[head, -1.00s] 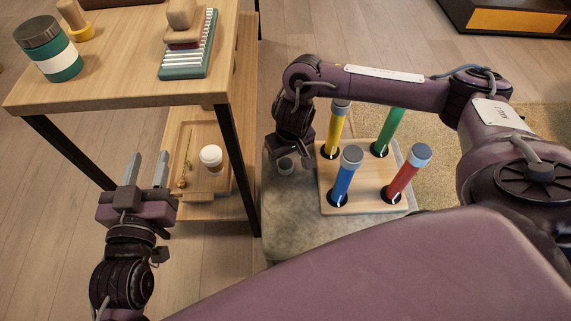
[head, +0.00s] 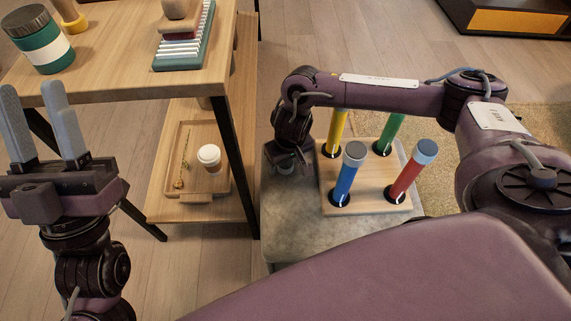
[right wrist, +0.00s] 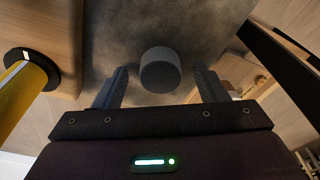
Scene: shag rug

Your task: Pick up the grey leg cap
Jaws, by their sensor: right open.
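My left gripper (head: 32,100) is open and empty at the left, in front of the wooden table.
A wooden block (head: 375,202) with yellow, green, blue (head: 346,180) and red (head: 410,178) capped tubes stands right of the right gripper. A wooden table (head: 120,75) and lower shelf with a tray and white-lidded cup (head: 209,156) stand left.

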